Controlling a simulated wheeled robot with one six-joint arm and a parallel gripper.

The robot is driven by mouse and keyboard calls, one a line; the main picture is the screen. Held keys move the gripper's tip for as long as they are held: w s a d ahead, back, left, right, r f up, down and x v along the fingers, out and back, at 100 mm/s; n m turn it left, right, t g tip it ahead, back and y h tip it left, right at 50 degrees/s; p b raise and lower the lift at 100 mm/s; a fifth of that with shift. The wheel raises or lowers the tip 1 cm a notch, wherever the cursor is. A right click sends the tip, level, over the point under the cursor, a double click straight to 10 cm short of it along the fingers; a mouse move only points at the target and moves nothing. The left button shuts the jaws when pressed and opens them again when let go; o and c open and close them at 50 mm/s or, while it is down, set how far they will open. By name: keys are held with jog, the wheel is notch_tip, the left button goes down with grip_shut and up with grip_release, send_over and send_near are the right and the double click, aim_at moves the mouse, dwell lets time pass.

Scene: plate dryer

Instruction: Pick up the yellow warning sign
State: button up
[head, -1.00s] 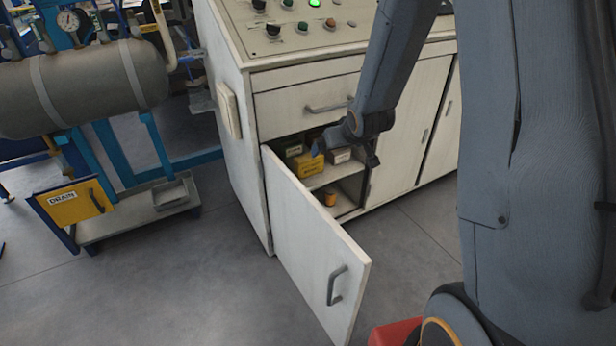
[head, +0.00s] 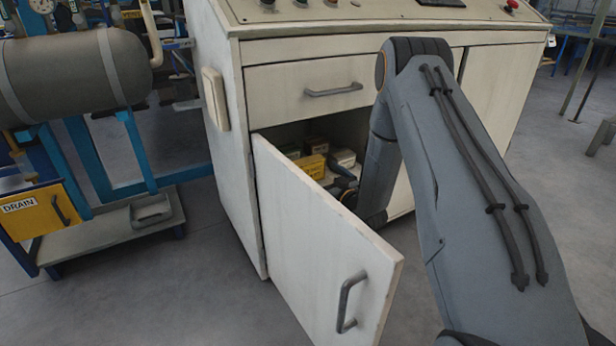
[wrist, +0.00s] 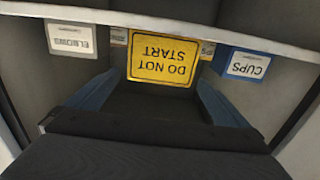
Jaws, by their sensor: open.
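The yellow warning sign (wrist: 163,58), lettered DO NOT START, shows upside down in the wrist view. It lies ahead of my gripper (wrist: 155,95), between the lines of its two blue fingers. My gripper is open, with nothing seen held in it; whether it touches the sign I cannot tell. In the head view my gripper (head: 346,188) is at the cabinet opening, partly hidden by my arm.
A box marked CUPS (wrist: 248,65) and one marked ELBOWS (wrist: 72,40) flank the sign. A pale shelf edge (wrist: 130,18) crosses the wrist view.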

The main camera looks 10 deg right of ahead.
aim_at(312, 168)
jog(key=b+x, duration=0.1)
jog(key=x, duration=0.2)
jog(key=b+x, duration=0.2)
jog(key=x, duration=0.2)
jog(key=shift+a+f, duration=0.1)
jog(key=shift+f, duration=0.15)
jog(key=c, duration=0.9)
jog(key=shift+r, duration=0.1)
